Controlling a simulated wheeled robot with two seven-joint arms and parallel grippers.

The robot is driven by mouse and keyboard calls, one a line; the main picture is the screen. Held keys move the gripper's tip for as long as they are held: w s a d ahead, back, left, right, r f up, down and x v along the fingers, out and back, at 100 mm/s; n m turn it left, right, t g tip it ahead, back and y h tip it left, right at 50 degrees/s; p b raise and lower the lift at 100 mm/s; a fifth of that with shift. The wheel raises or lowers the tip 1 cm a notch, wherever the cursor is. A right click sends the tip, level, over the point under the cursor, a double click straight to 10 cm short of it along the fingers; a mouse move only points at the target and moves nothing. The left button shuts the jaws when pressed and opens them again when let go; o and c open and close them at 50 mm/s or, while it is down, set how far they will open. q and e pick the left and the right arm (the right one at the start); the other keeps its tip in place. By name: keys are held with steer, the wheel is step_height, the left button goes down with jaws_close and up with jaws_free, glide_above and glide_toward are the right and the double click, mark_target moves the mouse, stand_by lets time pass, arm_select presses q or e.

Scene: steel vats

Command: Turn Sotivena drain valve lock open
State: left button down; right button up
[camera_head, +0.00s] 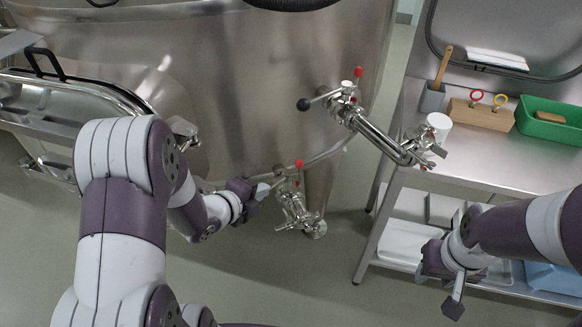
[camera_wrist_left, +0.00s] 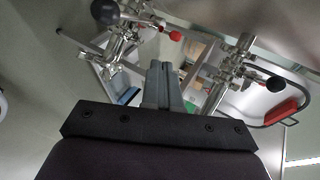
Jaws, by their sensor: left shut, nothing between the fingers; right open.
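A steel drain valve (camera_head: 292,205) with a red knob (camera_head: 299,163) sits low at the vat's underside in the head view. My left gripper (camera_head: 264,190) is shut and empty just left of this valve; whether it touches cannot be told. In the left wrist view, the shut fingers (camera_wrist_left: 163,75) point between a valve with a black ball (camera_wrist_left: 104,12) and red knob (camera_wrist_left: 175,36) on the left and another valve (camera_wrist_left: 240,60) on the right. No name label is readable. My right gripper (camera_head: 455,285) is open and empty at lower right, away from the valves.
The steel vat (camera_head: 250,80) fills the top middle. A second valve pipe (camera_head: 378,138) with black and red knobs juts right toward the steel table (camera_head: 480,165). The table bears a white cup (camera_head: 438,126), wooden block (camera_head: 480,116) and green bin (camera_head: 548,122). Floor below is open.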

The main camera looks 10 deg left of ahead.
arm_select(q)
steer(key=shift+w, duration=0.1)
steer(key=b, duration=0.1)
glide_toward(298, 168)
steer(key=f, duration=0.3)
steer(key=shift+w+f, duration=0.15)
steer(key=shift+w, duration=0.1)
steer(key=w, duration=0.1)
steer(key=w+d, duration=0.1)
steer(key=w, duration=0.1)
steer(key=shift+w+d+f, duration=0.1)
steer(key=shift+w+f, duration=0.05)
steer(key=shift+w, duration=0.15)
steer(key=shift+w+d, duration=0.2)
steer(key=shift+w, duration=0.3)
